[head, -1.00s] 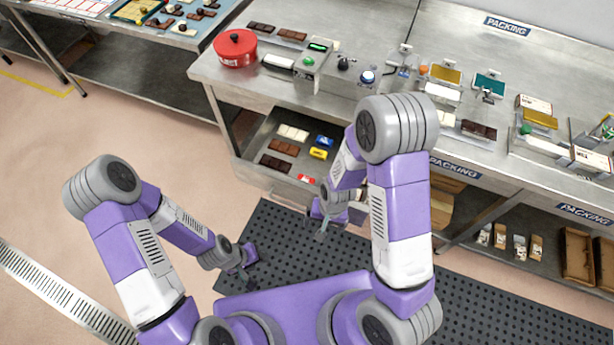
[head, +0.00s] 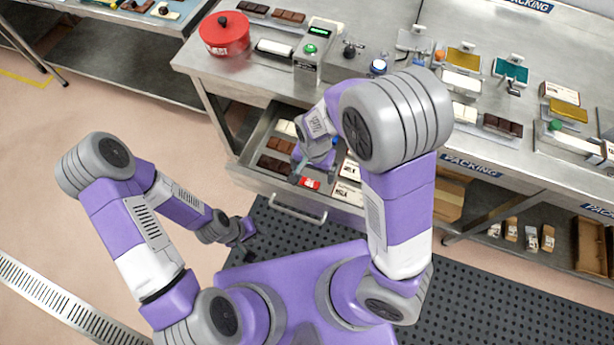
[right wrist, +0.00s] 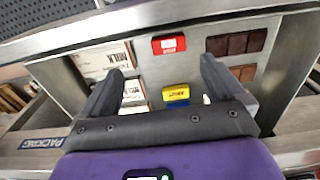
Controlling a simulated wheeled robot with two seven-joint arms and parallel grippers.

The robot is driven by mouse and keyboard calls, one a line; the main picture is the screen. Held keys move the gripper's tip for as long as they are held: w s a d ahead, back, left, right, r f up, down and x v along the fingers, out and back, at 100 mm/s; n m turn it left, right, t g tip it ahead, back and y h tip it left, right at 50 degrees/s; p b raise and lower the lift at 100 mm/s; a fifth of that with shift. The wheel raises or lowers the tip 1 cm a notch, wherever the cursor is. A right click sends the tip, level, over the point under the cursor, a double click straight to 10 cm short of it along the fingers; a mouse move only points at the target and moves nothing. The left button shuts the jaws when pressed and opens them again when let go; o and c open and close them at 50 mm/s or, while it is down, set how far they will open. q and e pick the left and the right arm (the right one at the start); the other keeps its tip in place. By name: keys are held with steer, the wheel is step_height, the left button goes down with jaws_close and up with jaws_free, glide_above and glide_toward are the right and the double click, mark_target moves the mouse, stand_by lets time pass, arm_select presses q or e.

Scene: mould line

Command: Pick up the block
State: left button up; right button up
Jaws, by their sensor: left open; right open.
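Small wrapped blocks lie in the open drawer (head: 258,178). A red block (right wrist: 168,45) is nearest the drawer front; it also shows in the head view (head: 310,184). A yellow block (right wrist: 175,93) lies deeper in, with a blue block (right wrist: 178,104) partly hidden behind my gripper. Which one the task means, I cannot tell. My right gripper (right wrist: 160,68) is open and empty above the drawer, and its fingers straddle the view of the red and yellow blocks without visible contact. My left gripper (head: 250,232) is open and empty, low over the floor mat, far from the drawer.
The drawer's front wall and handle (head: 297,209) face me. The counter above holds a red pot (head: 224,34) and a control box (head: 318,48).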

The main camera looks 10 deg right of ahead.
mark_target(309, 184)
steer(key=f, duration=0.1)
steer(key=w+f+b, duration=0.1)
steer(key=f+b, duration=0.1)
steer(key=shift+w+f, duration=0.3)
step_height(309, 184, down, 2)
steer(key=shift+s+f+b, duration=0.1)
steer(key=shift+b, duration=0.55)
steer(key=f, duration=0.1)
steer(key=f+b, duration=0.1)
steer(key=f, duration=0.1)
steer(key=f+b, duration=0.1)
steer(key=f, duration=0.1)
steer(key=shift+a+f, duration=0.1)
steer(key=shift+a, duration=0.3)
arm_select(q)
step_height(309, 184, down, 7)
steer(key=w, duration=0.1)
steer(key=shift+w, duration=0.25)
steer(key=shift+r, duration=0.1)
arm_select(e)
steer(key=shift+c, duration=0.2)
steer(key=c, duration=1.1)
